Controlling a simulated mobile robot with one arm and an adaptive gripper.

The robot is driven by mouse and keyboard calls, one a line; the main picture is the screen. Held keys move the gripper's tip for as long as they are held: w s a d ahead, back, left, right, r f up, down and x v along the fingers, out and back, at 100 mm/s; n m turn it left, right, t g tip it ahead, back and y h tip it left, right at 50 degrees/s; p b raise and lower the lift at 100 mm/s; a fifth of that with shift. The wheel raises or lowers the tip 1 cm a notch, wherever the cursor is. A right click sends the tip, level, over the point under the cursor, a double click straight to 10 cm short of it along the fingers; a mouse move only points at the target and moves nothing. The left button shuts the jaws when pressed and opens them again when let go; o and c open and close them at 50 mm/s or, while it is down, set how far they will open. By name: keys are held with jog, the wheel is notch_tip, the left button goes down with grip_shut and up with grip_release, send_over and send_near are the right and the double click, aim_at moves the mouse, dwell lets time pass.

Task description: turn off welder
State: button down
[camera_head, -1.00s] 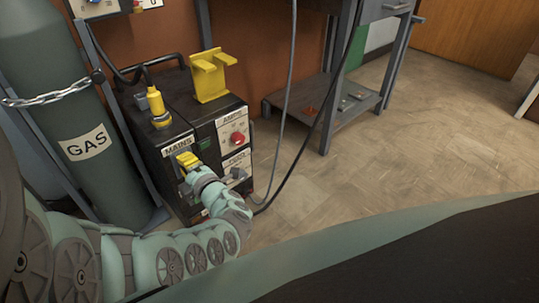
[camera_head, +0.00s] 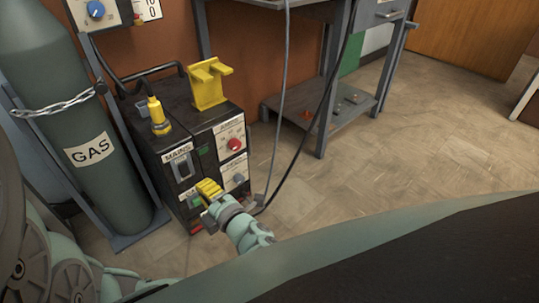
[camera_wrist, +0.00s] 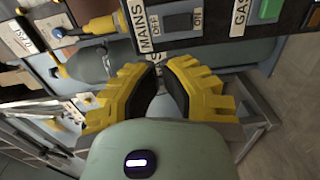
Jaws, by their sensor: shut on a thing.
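The welder (camera_head: 150,130) is a dark box with labelled front panels. Its MAINS rocker switch (camera_head: 183,167) shows uncovered in the head view; it is also at the top of the wrist view (camera_wrist: 178,22), with ON and OFF marks. I cannot tell which way it is set. My gripper (camera_head: 208,190), with yellow fingers, is below and to the right of this switch, in front of the lower panel. In the wrist view my gripper (camera_wrist: 163,72) has its fingertips close together, apart from the switch. It is shut, but I cannot make out what is between the fingers.
A GAS cylinder (camera_head: 90,150), chained to a stand, is left of the welder. A red knob (camera_head: 234,144) is on the AMPS panel. A yellow holder (camera_head: 208,90) stands on top. Cables hang beside the welder. A metal bench (camera_head: 330,100) is behind; the floor (camera_head: 420,140) to the right is clear.

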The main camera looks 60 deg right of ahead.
jog(key=v, duration=0.2)
jog(key=shift+s, duration=0.3)
jog(key=shift+w+r, duration=0.1)
jog(key=shift+w, duration=0.1)
jog(key=shift+s, duration=0.1)
